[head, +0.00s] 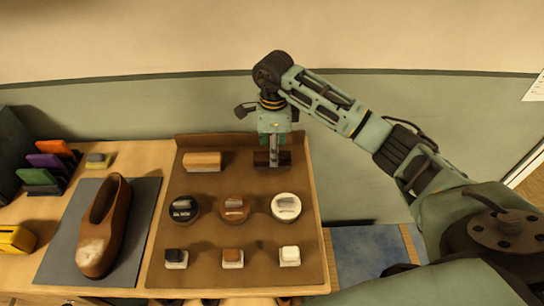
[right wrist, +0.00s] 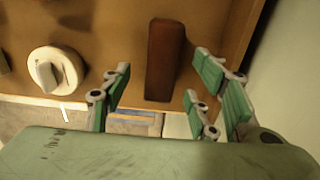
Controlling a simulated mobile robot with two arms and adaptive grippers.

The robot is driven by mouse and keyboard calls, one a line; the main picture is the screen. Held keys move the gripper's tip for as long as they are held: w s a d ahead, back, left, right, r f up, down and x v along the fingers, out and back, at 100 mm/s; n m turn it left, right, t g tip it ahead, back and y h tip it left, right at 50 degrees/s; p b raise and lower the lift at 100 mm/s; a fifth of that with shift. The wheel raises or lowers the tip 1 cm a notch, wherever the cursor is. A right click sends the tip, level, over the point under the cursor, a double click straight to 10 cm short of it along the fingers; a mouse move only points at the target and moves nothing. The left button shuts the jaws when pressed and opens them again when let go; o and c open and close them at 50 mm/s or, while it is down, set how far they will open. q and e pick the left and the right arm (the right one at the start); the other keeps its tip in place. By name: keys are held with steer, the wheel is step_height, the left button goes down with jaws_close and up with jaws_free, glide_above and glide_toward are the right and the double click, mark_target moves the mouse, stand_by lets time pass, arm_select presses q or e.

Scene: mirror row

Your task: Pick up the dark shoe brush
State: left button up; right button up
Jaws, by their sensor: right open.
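The dark shoe brush (head: 261,159) lies at the back right of the brown tray (head: 207,235). My right gripper (head: 273,152) points down over it and hides its middle in the head view. In the right wrist view the brush (right wrist: 165,58) shows as a long red-brown block. The fingers of my right gripper (right wrist: 162,88) are open, with the near end of the brush appearing between them. I see no grip on the brush. A light wooden brush (head: 202,161) lies to its left. My left gripper is not in view.
Dark (head: 183,209), brown (head: 234,208) and white (head: 286,206) round tins form the middle row. Several small blocks stand in front. A brown shoe (head: 101,230) rests on a grey mat (head: 60,255) at left. The green wall (head: 190,110) is close behind the tray.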

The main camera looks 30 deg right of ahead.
steer(key=shift+w+a+f+p, duration=0.15)
steer(key=shift+f+p, duration=0.35)
steer(key=shift+f, duration=1.4)
steer(key=c, duration=1.3)
